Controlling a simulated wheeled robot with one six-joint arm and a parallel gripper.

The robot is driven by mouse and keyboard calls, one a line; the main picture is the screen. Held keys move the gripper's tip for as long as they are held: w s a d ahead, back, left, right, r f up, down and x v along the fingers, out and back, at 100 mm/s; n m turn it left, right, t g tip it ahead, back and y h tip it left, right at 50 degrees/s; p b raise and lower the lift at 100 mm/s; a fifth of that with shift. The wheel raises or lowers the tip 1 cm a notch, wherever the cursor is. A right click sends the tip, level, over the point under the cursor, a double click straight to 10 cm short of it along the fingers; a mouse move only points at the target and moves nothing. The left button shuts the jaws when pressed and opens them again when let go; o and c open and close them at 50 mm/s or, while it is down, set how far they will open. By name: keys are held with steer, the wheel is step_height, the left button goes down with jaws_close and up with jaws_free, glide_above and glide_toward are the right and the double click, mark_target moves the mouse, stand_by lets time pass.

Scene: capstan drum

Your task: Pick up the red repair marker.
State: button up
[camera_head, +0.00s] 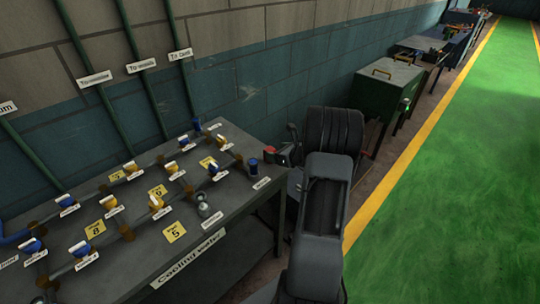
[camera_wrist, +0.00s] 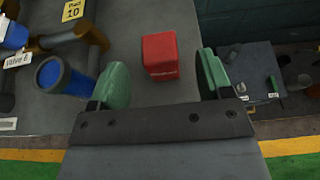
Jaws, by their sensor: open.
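The red repair marker (camera_wrist: 160,52) is a small red block with faint lettering on its near face. In the wrist view it sits over the grey table top (camera_wrist: 140,18), near the table's right edge. My gripper (camera_wrist: 163,72) is open, with one green finger pad to the left of the marker and one to the right. A gap shows on each side, so neither pad touches it. How far below the pads it lies is hard to tell. In the head view a small red patch (camera_head: 270,143) shows beside my gripper (camera_head: 282,152) at the table's far right corner.
A blue-capped valve (camera_wrist: 66,78) stands left of my left finger in the wrist view. Pipes, several valves and yellow tags cover the cooling-water table (camera_head: 135,270). A green cabinet (camera_head: 385,95) stands beyond it by the wall. The green floor (camera_head: 460,200) at right is clear.

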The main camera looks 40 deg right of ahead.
mark_target(270, 149)
steer(key=shift+p+x, duration=0.6)
steer(key=shift+x, duration=2.25)
steer(key=shift+c, duration=0.4)
steer(key=c, duration=0.9)
steer(key=shift+c, duration=0.2)
steer(key=shift+r, duration=0.15)
